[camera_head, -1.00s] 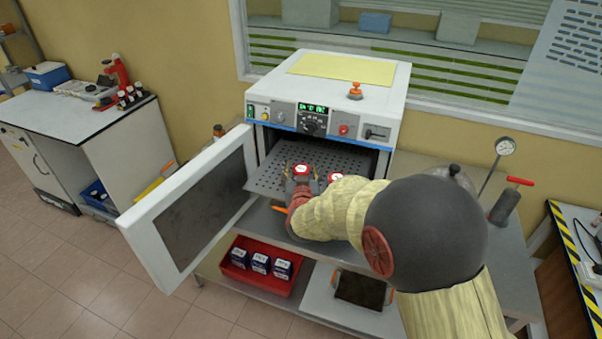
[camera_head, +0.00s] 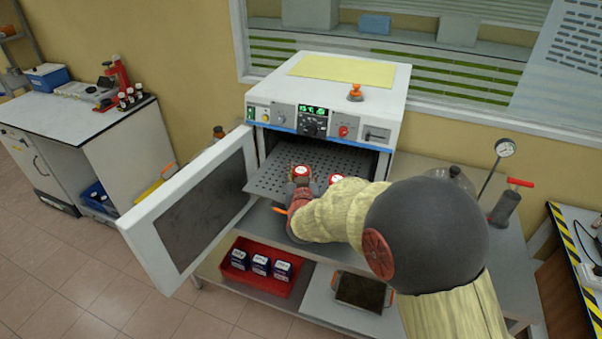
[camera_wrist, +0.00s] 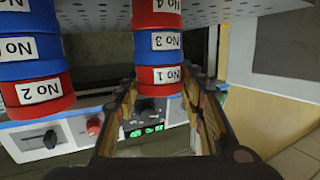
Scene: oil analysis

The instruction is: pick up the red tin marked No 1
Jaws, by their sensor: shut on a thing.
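The red tin marked No 1 (camera_wrist: 160,79) is the top of a stack in the wrist view, which is upside down. Its white-topped lid (camera_head: 301,170) shows in the head view. Under it are a blue tin marked No 3 (camera_wrist: 158,42) and a red tin marked No 4 (camera_wrist: 157,12). My gripper (camera_wrist: 165,88) is shut on the No 1 tin, with a finger at each side. In the head view, my gripper (camera_head: 301,180) is partly hidden by my arm. The No 1 tin still lines up with the stack.
A second stack, topped by a red tin marked No 2 (camera_wrist: 38,94), stands close beside. Both stand on a perforated shelf (camera_head: 268,180) in the oven (camera_head: 330,85). The open oven door (camera_head: 190,215) is left of my arm. A red bin (camera_head: 262,280) sits below.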

